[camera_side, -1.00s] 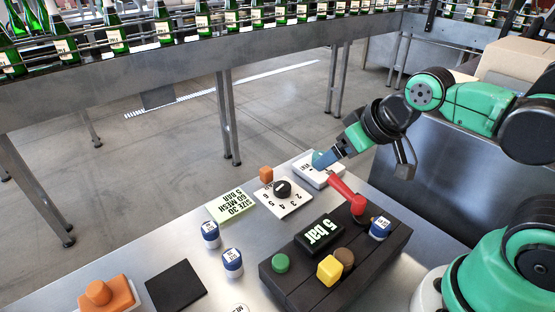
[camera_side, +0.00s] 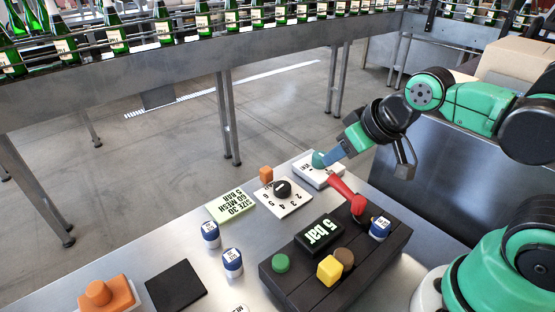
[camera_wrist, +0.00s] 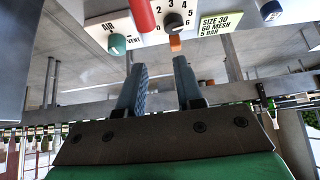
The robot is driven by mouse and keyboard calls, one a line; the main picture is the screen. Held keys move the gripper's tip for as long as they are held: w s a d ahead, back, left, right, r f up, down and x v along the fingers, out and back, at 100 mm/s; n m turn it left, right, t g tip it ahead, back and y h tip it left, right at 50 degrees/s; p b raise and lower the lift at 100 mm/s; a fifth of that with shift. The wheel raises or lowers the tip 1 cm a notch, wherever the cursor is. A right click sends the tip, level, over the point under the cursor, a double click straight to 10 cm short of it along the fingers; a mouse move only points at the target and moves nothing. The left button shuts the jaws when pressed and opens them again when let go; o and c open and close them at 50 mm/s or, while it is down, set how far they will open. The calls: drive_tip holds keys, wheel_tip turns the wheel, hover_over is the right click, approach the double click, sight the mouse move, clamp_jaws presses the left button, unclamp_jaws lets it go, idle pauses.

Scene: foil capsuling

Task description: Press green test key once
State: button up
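The green key (camera_side: 281,263) is a round green button at the left end of the dark box, left of a yellow block (camera_side: 330,270). It is out of the wrist view. My gripper (camera_side: 329,158) is well away from it, near the AIR/VENT plate (camera_side: 331,178) at the far side of the bench. Its blue fingers are apart with nothing between them in the wrist view (camera_wrist: 158,68). A teal knob (camera_side: 319,159) on that plate is beside the fingertips in the side view. In the wrist view the knob (camera_wrist: 117,43) lies beyond the left finger. I cannot tell whether they touch.
A red lever (camera_side: 345,193) rises between my gripper and the box. A numbered dial (camera_side: 282,188), orange cube (camera_side: 266,173) and label card (camera_side: 231,205) lie left of the plate.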

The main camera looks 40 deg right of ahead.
clamp_jaws()
idle(1.4)
